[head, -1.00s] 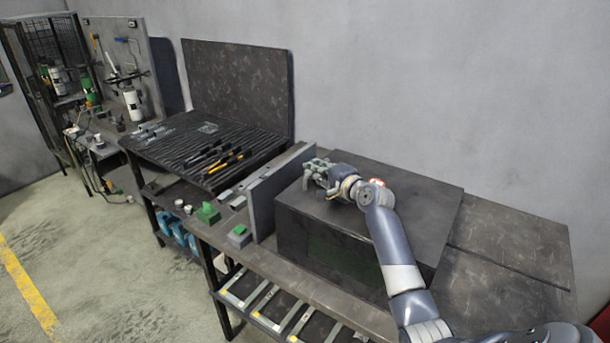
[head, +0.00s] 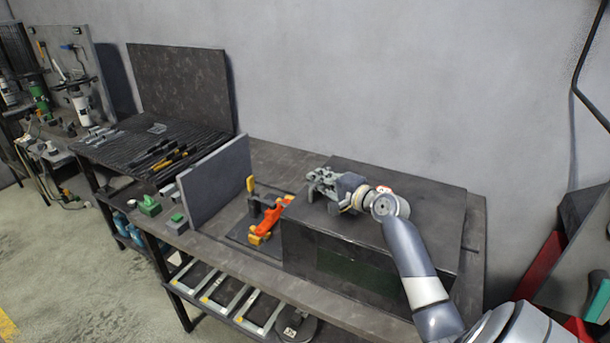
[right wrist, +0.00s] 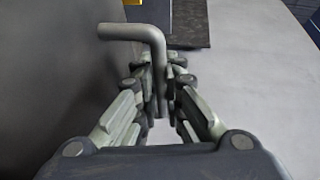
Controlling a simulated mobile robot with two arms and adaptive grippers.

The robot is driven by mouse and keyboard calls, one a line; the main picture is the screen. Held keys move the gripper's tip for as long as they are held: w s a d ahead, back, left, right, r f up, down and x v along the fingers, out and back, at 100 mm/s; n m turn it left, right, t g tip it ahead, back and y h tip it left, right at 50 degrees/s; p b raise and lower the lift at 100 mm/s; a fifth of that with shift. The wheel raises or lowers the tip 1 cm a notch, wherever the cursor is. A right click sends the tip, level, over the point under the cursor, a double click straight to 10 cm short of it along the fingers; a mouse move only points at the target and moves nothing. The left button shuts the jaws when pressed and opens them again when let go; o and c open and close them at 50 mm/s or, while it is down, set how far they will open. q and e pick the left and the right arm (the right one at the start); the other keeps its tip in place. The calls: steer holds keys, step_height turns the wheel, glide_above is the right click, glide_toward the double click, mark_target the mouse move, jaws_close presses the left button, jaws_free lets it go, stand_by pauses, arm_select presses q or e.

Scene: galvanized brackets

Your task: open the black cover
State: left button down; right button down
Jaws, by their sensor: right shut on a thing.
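The black cover (head: 366,238) is a large dark box-shaped hood on the right part of the workbench. My right gripper (head: 322,184) is over the left part of its top. The right wrist view shows this gripper (right wrist: 160,82) shut on a bent grey bar handle (right wrist: 138,33), with a dark surface close on the left. To the left of the cover, an orange and yellow tool (head: 268,218) stands uncovered on a dark base. My left gripper is not in view.
A grey upright panel (head: 216,181) stands left of the orange tool. Small green-topped parts (head: 149,206) and a slatted rack with tools (head: 160,158) lie farther left. Trays sit on the lower shelf. A red and grey object (head: 560,260) stands at the far right.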

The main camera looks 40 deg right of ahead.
steer(key=s, duration=0.1)
steer(key=s+d, duration=0.1)
steer(key=s, duration=0.1)
steer(key=shift+s+d+f, duration=0.15)
steer(key=shift+s+d, duration=0.35)
steer(key=shift+s, duration=0.35)
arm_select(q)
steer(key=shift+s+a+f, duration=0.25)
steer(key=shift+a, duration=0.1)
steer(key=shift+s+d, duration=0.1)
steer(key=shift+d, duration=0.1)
arm_select(e)
steer(key=c, duration=1.7)
jaws_free()
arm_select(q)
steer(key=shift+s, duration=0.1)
arm_select(e)
step_height(320, 180, up, 2)
glide_above(377, 224)
steer(key=w, duration=0.3)
steer(key=shift+s+d, duration=0.15)
steer(key=shift+s, duration=0.05)
